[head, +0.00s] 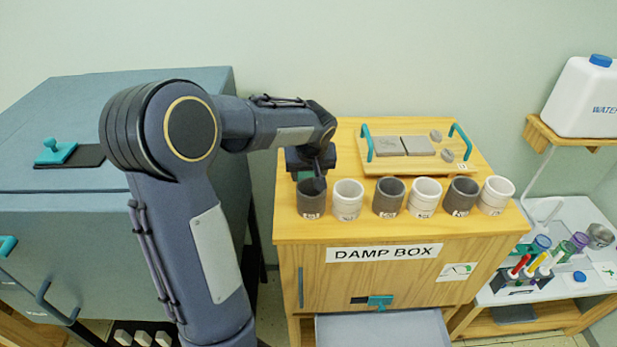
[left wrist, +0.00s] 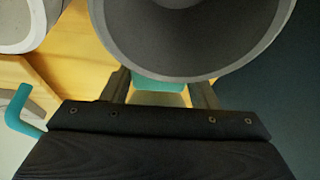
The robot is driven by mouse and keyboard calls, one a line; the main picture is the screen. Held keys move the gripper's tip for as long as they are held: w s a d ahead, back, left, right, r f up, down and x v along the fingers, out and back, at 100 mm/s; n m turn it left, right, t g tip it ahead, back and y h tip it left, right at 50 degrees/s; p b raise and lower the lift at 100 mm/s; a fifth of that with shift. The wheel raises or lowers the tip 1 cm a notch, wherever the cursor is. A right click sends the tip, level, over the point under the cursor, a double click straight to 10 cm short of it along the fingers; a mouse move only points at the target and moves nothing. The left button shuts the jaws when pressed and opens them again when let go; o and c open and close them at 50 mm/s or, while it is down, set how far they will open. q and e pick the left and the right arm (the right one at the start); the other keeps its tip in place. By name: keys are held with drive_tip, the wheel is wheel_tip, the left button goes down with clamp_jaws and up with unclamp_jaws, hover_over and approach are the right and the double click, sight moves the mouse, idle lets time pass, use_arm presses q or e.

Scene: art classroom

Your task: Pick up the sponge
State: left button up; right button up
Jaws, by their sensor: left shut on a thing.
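My left gripper (head: 314,180) is at the left end of the damp box top, just behind and above the leftmost dark cup. In the left wrist view its two fingers (left wrist: 160,88) are shut on a small teal and pale block, which looks to be the sponge (left wrist: 158,84). The block sits between the fingers, partly hidden by the gripper body and the cup rim. In the head view only a bit of teal shows by the gripper; I cannot tell whether the sponge touches the wood. My right gripper is not in view.
A row of dark and white cups (head: 389,197) stands along the front of the wooden damp box (head: 300,232). The dark cup (left wrist: 190,40) is very close to the gripper. A board with teal handles (head: 425,166) lies behind. A blue-grey cabinet (head: 60,230) stands left.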

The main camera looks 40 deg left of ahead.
sight(309, 174)
use_arm(q)
drive_tip(key=shift+r, duration=0.45)
wheel_tip(309, 174, up, 2)
drive_tip(key=shift+r, duration=0.15)
drive_tip(key=s+d+r+b, duration=0.1)
drive_tip(key=s+r, duration=0.2)
drive_tip(key=s, duration=0.1)
drive_tip(key=s+d+r+b, duration=0.1)
drive_tip(key=s+d+r, duration=0.1)
drive_tip(key=s, duration=0.3)
drive_tip(key=s+d+r+b, duration=0.1)
drive_tip(key=s+r, duration=0.3)
drive_tip(key=shift+s+d+r, duration=0.15)
drive_tip(key=shift+d+r, duration=0.15)
drive_tip(key=shift+r, duration=0.1)
